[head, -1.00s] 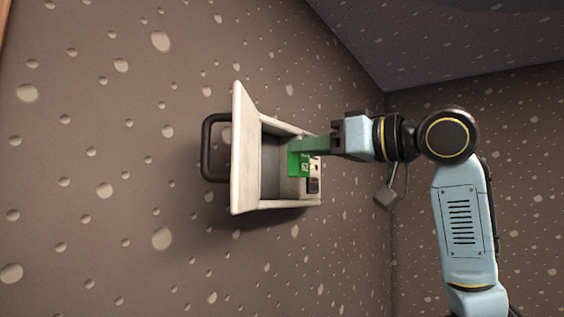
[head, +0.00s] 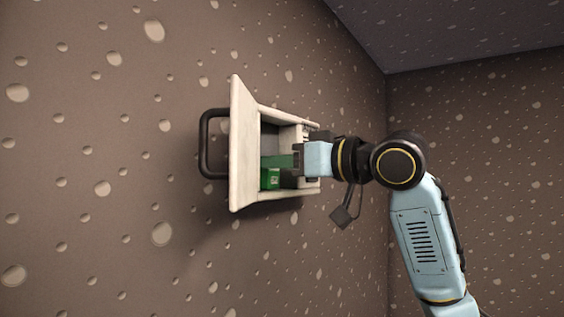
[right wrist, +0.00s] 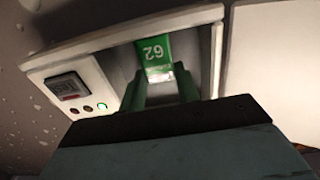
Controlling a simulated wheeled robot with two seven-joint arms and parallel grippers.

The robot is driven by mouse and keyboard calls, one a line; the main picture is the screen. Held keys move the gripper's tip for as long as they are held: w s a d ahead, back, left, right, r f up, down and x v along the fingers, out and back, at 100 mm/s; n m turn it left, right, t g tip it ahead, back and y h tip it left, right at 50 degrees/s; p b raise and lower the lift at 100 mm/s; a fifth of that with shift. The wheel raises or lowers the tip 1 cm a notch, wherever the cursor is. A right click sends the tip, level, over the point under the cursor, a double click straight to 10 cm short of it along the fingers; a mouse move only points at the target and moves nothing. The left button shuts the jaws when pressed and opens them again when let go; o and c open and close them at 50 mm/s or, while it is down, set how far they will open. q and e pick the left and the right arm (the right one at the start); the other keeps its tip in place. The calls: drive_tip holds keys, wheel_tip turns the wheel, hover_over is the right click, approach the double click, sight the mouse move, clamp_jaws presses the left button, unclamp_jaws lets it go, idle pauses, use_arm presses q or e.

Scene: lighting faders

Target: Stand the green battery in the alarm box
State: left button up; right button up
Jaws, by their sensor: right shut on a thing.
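The pale alarm box (head: 312,193) is on the wall in the head view, with its door (head: 241,150) swung open to the left. The green battery (head: 270,180) is low inside the box opening. In the right wrist view the battery (right wrist: 155,50) shows an upside-down "62", between the box walls. My right gripper (head: 279,165) reaches into the box from the right, shut on the battery. Its green fingers (right wrist: 162,85) also show in the right wrist view. Whether the battery touches the box floor is hidden. My left gripper is not in view.
A black handle (head: 208,145) stands out left of the door. A side panel on the box carries a dark display (right wrist: 66,88), a lit green mark (right wrist: 102,106) and small round buttons. The open door limits room on the left.

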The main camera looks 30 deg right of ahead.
drive_tip(key=shift+f, duration=0.2)
drive_tip(key=o, duration=1)
drive_tip(key=shift+r, duration=0.1)
drive_tip(key=shift+b+v, duration=2.1)
drive_tip(key=shift+v, duration=3.9)
